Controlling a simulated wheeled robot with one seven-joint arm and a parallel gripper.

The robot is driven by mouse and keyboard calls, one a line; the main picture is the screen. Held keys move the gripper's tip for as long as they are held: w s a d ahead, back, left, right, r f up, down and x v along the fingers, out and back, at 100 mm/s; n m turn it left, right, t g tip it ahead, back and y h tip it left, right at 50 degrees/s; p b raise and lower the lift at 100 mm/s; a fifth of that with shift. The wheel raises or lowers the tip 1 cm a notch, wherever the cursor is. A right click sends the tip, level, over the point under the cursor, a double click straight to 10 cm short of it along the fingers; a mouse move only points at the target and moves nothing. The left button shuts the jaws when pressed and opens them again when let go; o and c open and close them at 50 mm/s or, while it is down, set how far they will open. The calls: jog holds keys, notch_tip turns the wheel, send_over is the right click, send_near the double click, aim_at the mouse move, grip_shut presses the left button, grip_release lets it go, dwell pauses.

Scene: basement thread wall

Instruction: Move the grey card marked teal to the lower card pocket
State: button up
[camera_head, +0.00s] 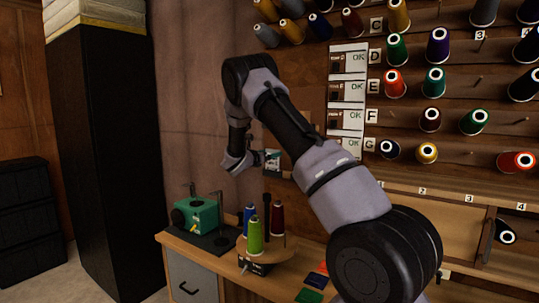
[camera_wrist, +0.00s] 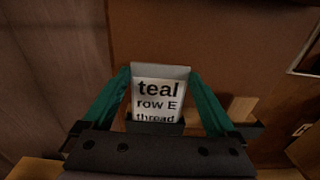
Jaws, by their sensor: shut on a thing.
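The grey card (camera_wrist: 160,97) shows a white label reading "teal row E thread" in the wrist view. My gripper (camera_wrist: 160,76) is shut on it, one teal finger along each side. A dark band (camera_wrist: 155,128) crosses the card's lower end; I cannot tell whether it is a pocket's lip. In the head view the card (camera_head: 272,160) is small, at my gripper (camera_head: 258,162) close to the brown wall panel. A small dark holder (camera_head: 277,176) shows just below the card there; whether it is the lower card pocket or touches the card is unclear.
A thread rack (camera_head: 455,100) with several spools fills the right. A strip of cards marked OK (camera_head: 346,92) hangs beside it. Below my gripper, a bench holds a green device (camera_head: 196,216) and upright spools (camera_head: 255,236). A black cabinet (camera_head: 105,150) stands left.

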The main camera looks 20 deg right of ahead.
jog(key=shift+w+d, duration=0.1)
dwell(0.3)
jog(key=shift+f, duration=0.3)
jog(key=o, duration=0.5)
jog(key=shift+o, duration=0.2)
jog(key=v, duration=1)
jog(key=shift+s+a, duration=0.25)
jog(key=shift+a, duration=0.05)
